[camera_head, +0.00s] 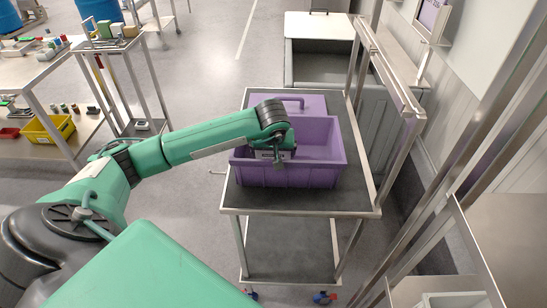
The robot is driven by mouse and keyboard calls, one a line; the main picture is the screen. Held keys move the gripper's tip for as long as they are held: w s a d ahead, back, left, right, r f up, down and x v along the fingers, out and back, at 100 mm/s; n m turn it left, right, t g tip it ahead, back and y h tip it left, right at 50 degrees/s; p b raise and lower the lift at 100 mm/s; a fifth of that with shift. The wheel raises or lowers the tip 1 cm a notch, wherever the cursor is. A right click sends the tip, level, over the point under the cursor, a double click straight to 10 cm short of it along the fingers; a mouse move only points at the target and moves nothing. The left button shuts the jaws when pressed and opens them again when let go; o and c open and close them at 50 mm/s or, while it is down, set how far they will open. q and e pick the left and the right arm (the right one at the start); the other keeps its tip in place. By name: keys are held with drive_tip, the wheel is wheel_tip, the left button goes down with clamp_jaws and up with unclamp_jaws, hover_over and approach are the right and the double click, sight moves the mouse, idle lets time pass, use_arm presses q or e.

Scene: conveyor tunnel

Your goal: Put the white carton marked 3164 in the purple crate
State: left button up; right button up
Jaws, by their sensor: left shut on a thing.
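The purple crate (315,176) stands on the upper shelf of a metal cart, with a handle at its far side. My left arm reaches in from the left, and my left gripper (277,160) points down over the left part of the crate. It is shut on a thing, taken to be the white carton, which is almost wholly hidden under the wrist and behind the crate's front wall. A small pale patch shows by the gripper, but I cannot read the number 3164. I cannot tell whether the carton touches the crate floor. My right gripper is not in view.
The cart's upper shelf (300,199) has bare room in front of the crate. A grey bin (316,65) stands behind it. Metal posts and a rail (388,65) run along the right. A table (38,65) with small goods and a yellow bin (48,128) stand at left.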

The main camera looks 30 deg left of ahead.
use_arm(q)
drive_tip(key=shift+f, duration=0.65)
drive_tip(key=shift+r, duration=0.1)
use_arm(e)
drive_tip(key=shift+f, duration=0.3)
use_arm(q)
drive_tip(key=o, duration=1.1)
drive_tip(key=shift+f, duration=0.2)
drive_tip(key=shift+r, duration=0.4)
drive_tip(key=b+v, duration=0.2)
drive_tip(key=v, duration=0.9)
drive_tip(key=shift+r, duration=0.3)
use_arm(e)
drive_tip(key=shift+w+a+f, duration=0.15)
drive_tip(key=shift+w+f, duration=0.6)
